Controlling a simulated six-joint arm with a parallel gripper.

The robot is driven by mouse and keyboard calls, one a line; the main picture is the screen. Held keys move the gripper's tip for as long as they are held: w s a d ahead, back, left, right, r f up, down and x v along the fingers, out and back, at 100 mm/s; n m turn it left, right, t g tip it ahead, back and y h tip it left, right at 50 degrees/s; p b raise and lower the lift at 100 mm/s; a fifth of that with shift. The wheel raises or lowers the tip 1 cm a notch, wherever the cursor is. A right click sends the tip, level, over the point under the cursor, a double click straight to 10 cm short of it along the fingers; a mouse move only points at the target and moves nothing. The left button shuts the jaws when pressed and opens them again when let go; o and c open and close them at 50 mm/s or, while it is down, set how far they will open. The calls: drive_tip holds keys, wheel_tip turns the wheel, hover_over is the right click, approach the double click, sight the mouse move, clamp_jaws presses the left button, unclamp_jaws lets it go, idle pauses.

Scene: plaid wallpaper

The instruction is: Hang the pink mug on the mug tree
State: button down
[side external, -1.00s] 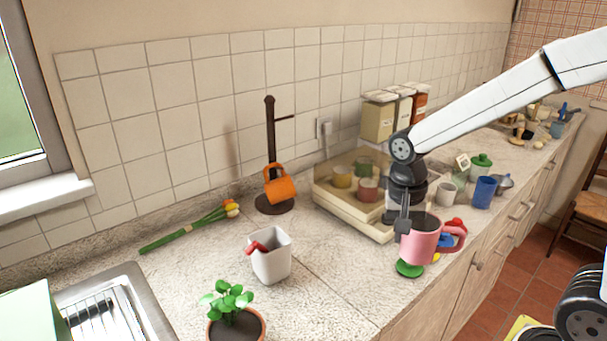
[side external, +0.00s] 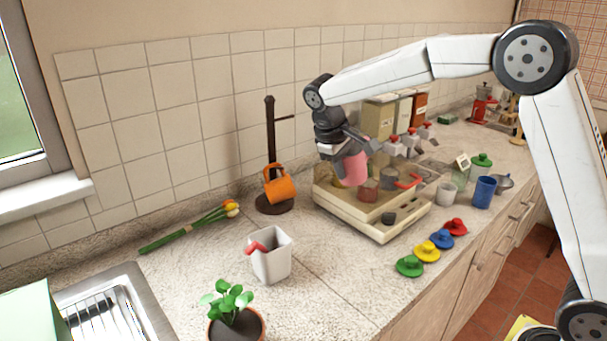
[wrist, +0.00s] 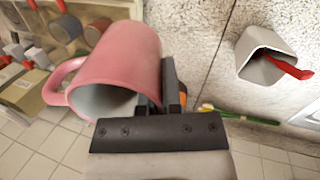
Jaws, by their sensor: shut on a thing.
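The mug tree (side external: 271,140) is a dark post on a round base, left of my gripper and apart from the mug. Its upper peg (side external: 285,117) points right and is bare. An orange mug (side external: 280,188) hangs tilted low on the tree, hiding part of the post.
The cream tray (side external: 375,228) with cups stands right of the tree. A white pot (side external: 271,262), tulips (side external: 190,228) and a potted plant (side external: 233,312) are in front and left. Several coloured knobbed lids (side external: 410,266) lie at the right. Canisters (side external: 379,118) stand behind.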

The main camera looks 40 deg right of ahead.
drive_tip(key=w+r+n+t+h, duration=0.1)
drive_tip(key=w+r+n+t, duration=0.1)
drive_tip(key=w+n, duration=0.4)
drive_tip(key=w+r, duration=0.1)
drive_tip(key=w, duration=0.1)
drive_tip(key=shift+w, duration=0.3)
drive_tip(key=shift+w, duration=0.25)
drive_tip(key=w+a+f, duration=0.2)
drive_tip(key=w, duration=0.7)
drive_tip(key=shift+a, duration=0.3)
idle(1.1)
idle(0.7)
drive_tip(key=c, duration=0.7)
unclamp_jaws()
drive_tip(key=shift+s+d+r, duration=0.1)
drive_tip(key=shift+s+r, duration=0.2)
